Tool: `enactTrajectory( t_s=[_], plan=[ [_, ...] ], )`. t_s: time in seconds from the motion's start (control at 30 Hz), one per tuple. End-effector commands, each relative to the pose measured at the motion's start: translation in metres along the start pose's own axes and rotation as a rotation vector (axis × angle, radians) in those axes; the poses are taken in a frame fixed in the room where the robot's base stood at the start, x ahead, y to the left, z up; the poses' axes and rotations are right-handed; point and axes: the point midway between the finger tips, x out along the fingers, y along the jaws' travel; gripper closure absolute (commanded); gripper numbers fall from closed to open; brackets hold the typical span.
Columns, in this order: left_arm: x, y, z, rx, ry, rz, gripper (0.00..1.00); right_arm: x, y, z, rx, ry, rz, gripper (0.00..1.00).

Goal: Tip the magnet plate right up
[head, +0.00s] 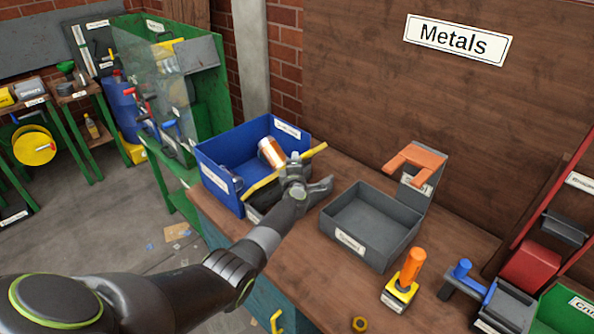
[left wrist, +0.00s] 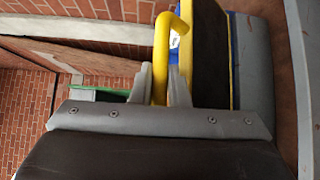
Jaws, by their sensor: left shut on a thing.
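The magnet plate looks to be the yellow-edged plate, which shows in the head view as a slanting yellow strip (head: 318,151) beside my left gripper (head: 300,170). In the left wrist view the plate (left wrist: 208,55) has a dark face with a yellow border and stands on edge in the picture. A yellow bar handle (left wrist: 161,50) runs between my left fingers (left wrist: 158,84), which are shut on it. In the head view my gripper and wrist hide much of the plate, so its exact tilt is unclear. My right gripper is not in view.
A blue bin (head: 212,180) stands behind the gripper, with a copper-coloured cylinder (head: 271,152) at it. A grey tray (head: 345,240) is right of the gripper, below an orange piece (head: 413,163).

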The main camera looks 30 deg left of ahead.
Motion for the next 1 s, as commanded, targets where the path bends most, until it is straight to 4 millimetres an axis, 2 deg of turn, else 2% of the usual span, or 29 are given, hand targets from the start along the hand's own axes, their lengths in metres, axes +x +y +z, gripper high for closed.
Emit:
enactTrajectory(
  t_s=[0.03,0.2,0.97,1.0],
  plan=[
    [0.004,0.008,-0.001,-0.001,0.0,0.009,1.0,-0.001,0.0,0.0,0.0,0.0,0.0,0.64],
    [0.011,0.013,-0.005,-0.001,0.001,0.009,1.0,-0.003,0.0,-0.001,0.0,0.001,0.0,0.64],
    [0.016,0.019,-0.009,0.0,0.0,0.012,1.0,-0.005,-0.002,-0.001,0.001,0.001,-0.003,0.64],
    [0.016,0.019,-0.009,0.0,0.0,0.013,0.8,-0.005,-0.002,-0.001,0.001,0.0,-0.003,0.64]
  ],
)
